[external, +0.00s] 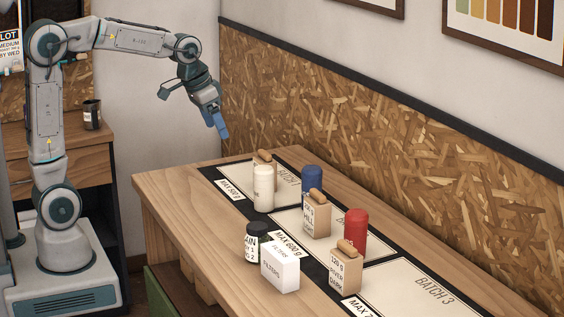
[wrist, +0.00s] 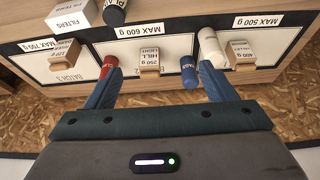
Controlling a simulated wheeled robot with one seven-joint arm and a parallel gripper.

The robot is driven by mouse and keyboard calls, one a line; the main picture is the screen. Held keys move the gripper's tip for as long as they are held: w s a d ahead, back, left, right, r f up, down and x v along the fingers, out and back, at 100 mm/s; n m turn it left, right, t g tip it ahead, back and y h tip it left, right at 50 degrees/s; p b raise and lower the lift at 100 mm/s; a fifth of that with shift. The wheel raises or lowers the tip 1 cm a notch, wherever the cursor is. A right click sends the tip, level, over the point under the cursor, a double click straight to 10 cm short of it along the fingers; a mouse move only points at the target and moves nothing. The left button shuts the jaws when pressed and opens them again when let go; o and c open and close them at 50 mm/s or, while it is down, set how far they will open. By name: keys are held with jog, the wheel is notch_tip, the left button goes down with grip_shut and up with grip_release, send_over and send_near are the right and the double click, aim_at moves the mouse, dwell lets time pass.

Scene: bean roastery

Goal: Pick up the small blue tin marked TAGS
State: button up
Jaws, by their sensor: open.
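A small blue tin (external: 312,179) stands on the wooden table, partly hidden behind a kraft bag (external: 317,220) in the external view. It also shows in the wrist view (wrist: 188,72), between the two fingers and nearer the right one; its lettering is too small to read. My gripper (external: 220,124) is open and empty, with blue fingers, raised above the far left end of the table and well apart from the tin. In the wrist view the open fingers (wrist: 159,70) frame the bag and the blue tin.
A cream tin (external: 263,188), red tin (external: 355,232), black tin (external: 256,240), white FILTERS box (external: 281,268) and two more kraft bags (external: 346,272) (external: 265,160) stand around it. A chipboard wall (external: 400,145) runs along the back. The table's near left corner is clear.

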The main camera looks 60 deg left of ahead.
jog(key=w+a+f+b, duration=0.1)
jog(key=w+a+f, duration=0.1)
jog(key=w, duration=0.5)
jog(key=w+a+f, duration=0.2)
jog(key=w, duration=0.5)
jog(key=b, duration=0.1)
send_near(305, 170)
notch_tip(305, 170, down, 2)
jog(key=shift+t, duration=0.3)
jog(key=p+x, duration=0.1)
jog(key=x, duration=0.7)
jog(key=shift+w, duration=0.2)
jog(key=shift+p+x, duration=1.25)
jog(key=shift+x, duration=1.4)
jog(key=shift+w+a, duration=0.1)
jog(key=shift+c, duration=0.3)
jog(key=shift+r, duration=0.1)
jog(key=c, duration=1.2)
